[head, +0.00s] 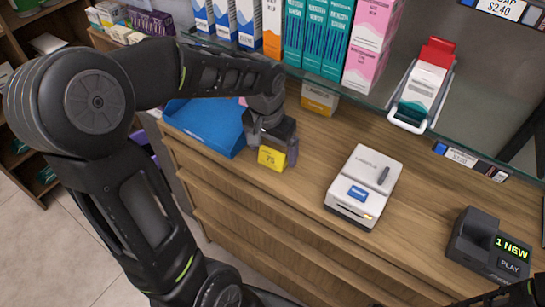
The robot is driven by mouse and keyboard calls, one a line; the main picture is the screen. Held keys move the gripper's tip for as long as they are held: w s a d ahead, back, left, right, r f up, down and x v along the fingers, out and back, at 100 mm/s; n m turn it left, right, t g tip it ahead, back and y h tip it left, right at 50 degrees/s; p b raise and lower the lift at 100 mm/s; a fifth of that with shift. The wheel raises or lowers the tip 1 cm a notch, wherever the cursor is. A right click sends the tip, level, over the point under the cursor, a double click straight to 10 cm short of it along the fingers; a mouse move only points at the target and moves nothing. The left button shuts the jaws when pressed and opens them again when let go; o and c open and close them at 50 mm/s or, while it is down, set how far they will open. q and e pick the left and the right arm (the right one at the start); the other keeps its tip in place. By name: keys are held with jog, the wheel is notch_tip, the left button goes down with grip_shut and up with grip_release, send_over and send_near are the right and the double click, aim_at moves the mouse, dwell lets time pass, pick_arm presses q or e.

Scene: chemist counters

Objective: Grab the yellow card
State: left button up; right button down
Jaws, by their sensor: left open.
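The yellow card (271,158) is a small bright yellow piece with dark print, at the front edge of the wooden counter. My left gripper (273,152) reaches down over it from above, with its jaws open. One finger shows just right of the card and the gripper's body hides the area behind it. I cannot tell whether the fingers touch the card. My right gripper does not show; only dark parts are at the bottom right corner.
A blue tray (205,122) lies left of the gripper. A white label printer (363,187) and a dark display device (490,245) stand to the right. Boxed goods line a glass shelf (340,88) above. Bare counter lies between gripper and printer.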

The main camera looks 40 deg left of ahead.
pick_arm(q)
jog(key=c, duration=1.4)
jog(key=shift+r, duration=0.15)
notch_tip(320, 180, up, 10)
jog(key=shift+f+b, duration=0.1)
jog(key=shift+b, duration=0.25)
dwell(0.3)
